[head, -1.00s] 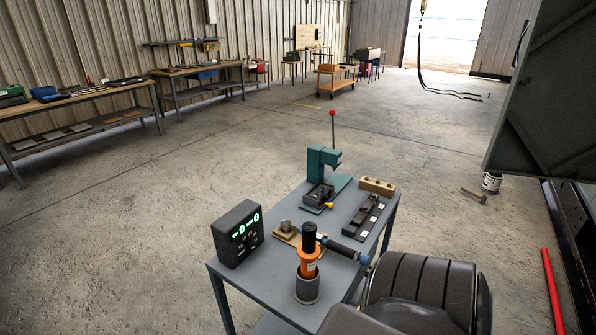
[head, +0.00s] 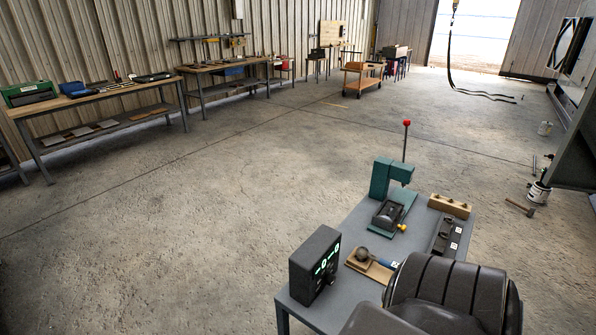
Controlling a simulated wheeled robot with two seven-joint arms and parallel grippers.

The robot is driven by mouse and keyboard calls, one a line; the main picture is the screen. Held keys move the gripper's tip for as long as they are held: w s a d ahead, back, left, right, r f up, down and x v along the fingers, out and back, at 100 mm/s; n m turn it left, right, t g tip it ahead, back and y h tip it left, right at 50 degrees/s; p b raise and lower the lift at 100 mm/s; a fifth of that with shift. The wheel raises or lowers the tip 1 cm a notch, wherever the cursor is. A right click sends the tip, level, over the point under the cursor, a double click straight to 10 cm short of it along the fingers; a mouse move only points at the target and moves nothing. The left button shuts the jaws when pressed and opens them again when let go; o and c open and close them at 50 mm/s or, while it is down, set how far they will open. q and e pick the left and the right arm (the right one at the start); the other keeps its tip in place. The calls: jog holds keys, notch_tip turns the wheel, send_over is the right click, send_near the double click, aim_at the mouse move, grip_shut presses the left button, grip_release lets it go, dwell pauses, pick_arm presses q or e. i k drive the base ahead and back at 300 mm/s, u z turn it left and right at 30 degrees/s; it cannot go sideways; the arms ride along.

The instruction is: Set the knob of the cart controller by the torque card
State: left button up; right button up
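A dark box (head: 315,264) with glowing green digits stands at the near left corner of a grey bench (head: 350,215); it looks like a controller. Its front face is seen at a slant, and I cannot make out a knob or its setting. I cannot pick out a torque card; small white labels show on a dark tray (head: 441,243) at the bench's right side, too small to read. Neither of my grippers is in view.
A green press (head: 381,178) with a red-tipped lever stands behind. A wooden block (head: 450,206) and a wooden board (head: 382,274) with a round grey piece share the bench. My large dark body part hides the bench's near right. Floor to the left is clear.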

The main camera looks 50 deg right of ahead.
aim_at(330, 278)
jog(key=u, duration=0.05)
jog(key=i, duration=1.05)
jog(key=z, duration=3.15)
